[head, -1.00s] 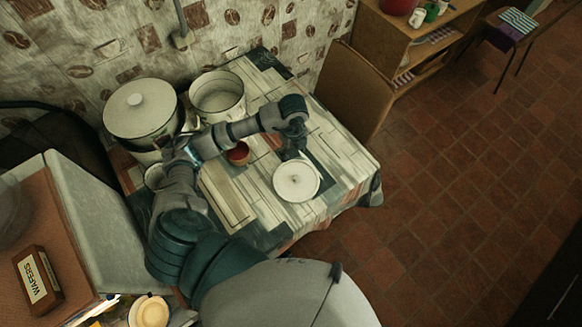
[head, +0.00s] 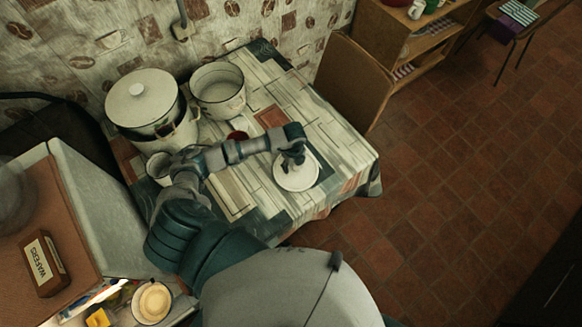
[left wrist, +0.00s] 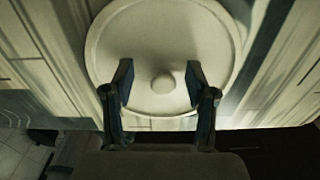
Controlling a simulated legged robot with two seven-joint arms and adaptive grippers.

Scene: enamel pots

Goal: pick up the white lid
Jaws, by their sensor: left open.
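The white lid (head: 297,179) lies on the patterned tablecloth near the table's front right edge. In the left wrist view the round lid (left wrist: 160,40) fills the upper middle, with its knob (left wrist: 163,84) facing me. My left gripper (head: 295,160) is over the lid in the head view and covers its upper part. In the left wrist view the two fingers of my left gripper (left wrist: 160,88) are apart, one on each side of the knob. I cannot tell whether they touch the lid. My right gripper is not in view.
A large lidded pot (head: 143,110) and an open white pot (head: 219,92) stand at the back left of the table. A red cup (head: 237,136) is partly behind my left arm.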

